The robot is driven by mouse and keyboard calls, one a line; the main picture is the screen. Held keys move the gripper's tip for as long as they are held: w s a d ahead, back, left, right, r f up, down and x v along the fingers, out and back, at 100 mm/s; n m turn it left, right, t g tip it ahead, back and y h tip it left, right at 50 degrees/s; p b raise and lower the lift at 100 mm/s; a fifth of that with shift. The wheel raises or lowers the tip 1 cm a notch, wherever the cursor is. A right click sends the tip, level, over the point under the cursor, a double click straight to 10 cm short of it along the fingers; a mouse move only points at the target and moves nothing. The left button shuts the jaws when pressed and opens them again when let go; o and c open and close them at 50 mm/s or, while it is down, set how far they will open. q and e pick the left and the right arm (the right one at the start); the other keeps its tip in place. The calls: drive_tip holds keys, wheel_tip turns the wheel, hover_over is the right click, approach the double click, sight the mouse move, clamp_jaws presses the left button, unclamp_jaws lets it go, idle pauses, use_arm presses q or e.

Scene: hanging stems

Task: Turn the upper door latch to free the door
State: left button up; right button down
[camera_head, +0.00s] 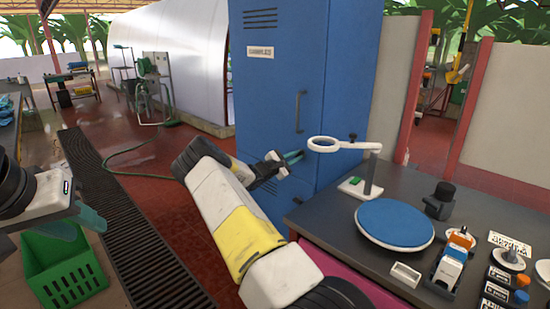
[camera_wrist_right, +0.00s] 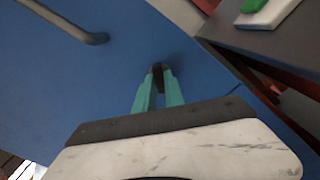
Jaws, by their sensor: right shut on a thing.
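The blue cabinet (camera_head: 275,95) stands in the middle of the head view, with a vertical grey door handle (camera_head: 300,111) on its front. My right gripper (camera_head: 297,156) reaches the cabinet front below this handle. In the right wrist view, its teal fingers (camera_wrist_right: 158,85) are closed around a small dark latch (camera_wrist_right: 157,70) on the blue door. The fingers hide most of the latch, so I cannot tell how far it is turned. The handle also shows in that view (camera_wrist_right: 70,24). My left gripper (camera_head: 90,216) hangs at the left above a green crate, with its jaw opening unclear.
A dark workbench (camera_head: 320,210) stands close to the cabinet's right side, bearing a ring magnifier (camera_head: 335,145), a blue turntable (camera_head: 395,222) and small parts. A green crate (camera_head: 65,270) sits at lower left beside a floor grate (camera_head: 125,230). Floor left of the cabinet is mostly clear.

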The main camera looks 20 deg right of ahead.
drive_tip(key=shift+n, duration=4.1)
drive_tip(key=c, duration=1.4)
unclamp_jaws()
drive_tip(key=shift+c, duration=0.2)
drive_tip(key=v, duration=0.7)
drive_tip(key=shift+s+a, duration=0.2)
drive_tip(key=shift+a, duration=0.2)
